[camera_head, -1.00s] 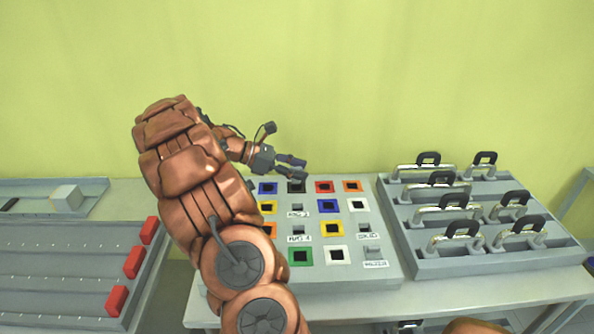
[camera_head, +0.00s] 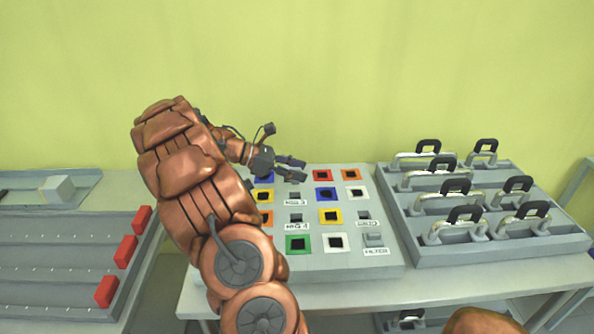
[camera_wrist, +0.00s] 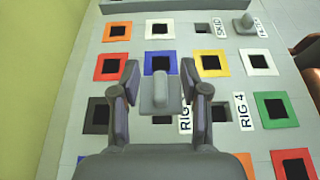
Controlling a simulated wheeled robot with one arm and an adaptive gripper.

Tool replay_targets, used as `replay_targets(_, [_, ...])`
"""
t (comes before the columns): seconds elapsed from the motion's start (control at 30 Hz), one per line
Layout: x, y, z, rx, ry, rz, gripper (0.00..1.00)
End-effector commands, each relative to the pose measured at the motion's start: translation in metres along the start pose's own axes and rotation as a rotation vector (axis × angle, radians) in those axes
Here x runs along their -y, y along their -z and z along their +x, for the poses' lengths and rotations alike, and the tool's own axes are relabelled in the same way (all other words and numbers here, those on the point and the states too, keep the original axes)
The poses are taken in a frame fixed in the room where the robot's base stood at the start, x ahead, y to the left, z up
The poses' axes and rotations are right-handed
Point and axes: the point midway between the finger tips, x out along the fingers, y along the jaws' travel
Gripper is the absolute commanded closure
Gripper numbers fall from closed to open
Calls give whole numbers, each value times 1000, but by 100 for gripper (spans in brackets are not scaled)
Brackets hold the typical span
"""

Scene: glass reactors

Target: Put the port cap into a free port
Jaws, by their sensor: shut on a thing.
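The grey port cap (camera_wrist: 160,90) sits between the two fingers of my gripper (camera_wrist: 158,92) in the wrist view. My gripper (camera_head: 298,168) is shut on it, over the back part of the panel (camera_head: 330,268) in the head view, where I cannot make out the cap. In the wrist view the cap covers part of the blue-framed port and a labelled grey port. The RIG 4 port (camera_wrist: 220,112) and the SKID port (camera_wrist: 203,31) look empty. Another grey cap (camera_wrist: 243,22) stands in a labelled port at the panel's far side; it also shows in the head view (camera_head: 373,239).
Several coloured square ports surround the grey ones, such as a green one (camera_head: 298,243). A grey rack (camera_head: 490,253) of black-handled parts stands at right. A grey board with red blocks (camera_head: 125,251) stands at left. The yellow-green wall (camera_head: 340,80) is behind.

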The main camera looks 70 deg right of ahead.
Motion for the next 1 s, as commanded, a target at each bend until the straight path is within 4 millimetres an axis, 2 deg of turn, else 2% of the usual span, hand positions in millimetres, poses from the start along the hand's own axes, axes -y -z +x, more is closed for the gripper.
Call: replay_targets(1.0, [0,46,19,1,0,-1,90])
